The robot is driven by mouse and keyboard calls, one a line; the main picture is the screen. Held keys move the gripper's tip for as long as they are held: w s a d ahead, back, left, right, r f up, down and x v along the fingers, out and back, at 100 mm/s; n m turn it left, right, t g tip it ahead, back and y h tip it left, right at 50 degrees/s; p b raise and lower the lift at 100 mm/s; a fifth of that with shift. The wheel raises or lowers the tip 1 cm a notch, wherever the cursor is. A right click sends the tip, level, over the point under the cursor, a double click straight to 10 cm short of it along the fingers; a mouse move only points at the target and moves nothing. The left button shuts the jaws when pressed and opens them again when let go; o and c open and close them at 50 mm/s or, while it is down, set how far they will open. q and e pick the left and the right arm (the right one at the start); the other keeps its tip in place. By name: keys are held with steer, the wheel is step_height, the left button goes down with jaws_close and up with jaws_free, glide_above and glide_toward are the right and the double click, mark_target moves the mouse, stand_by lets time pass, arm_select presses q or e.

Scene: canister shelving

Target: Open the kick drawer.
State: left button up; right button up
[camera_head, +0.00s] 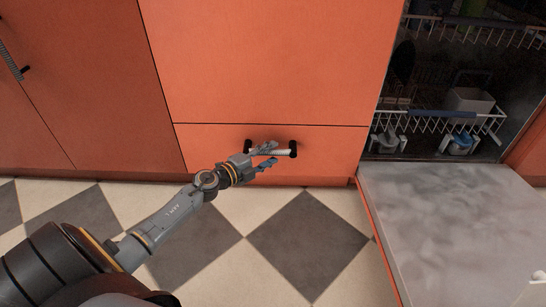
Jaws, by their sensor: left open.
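The kick drawer (215,142) is an orange front low on the cabinet, and it sits flush with the panel above it. Its handle (282,153) is a short horizontal bar with dark ends near the drawer's top. My left gripper (270,154) is at the handle, with its fingers open and overlapping the bar in the picture. I cannot tell whether the fingers touch the bar. The fingers hide part of the handle. My right gripper does not show.
At the right, a dishwasher stands open, its door (455,225) lowered over the floor. Its lower rack (425,122) holds dishes. A tall orange cabinet door (75,80) is closed at the left. The checkered floor (306,245) before the drawer is clear apart from my arm.

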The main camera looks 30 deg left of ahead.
arm_select(q)
steer(key=shift+x, duration=0.95)
jaws_close()
steer(key=shift+s, duration=0.1)
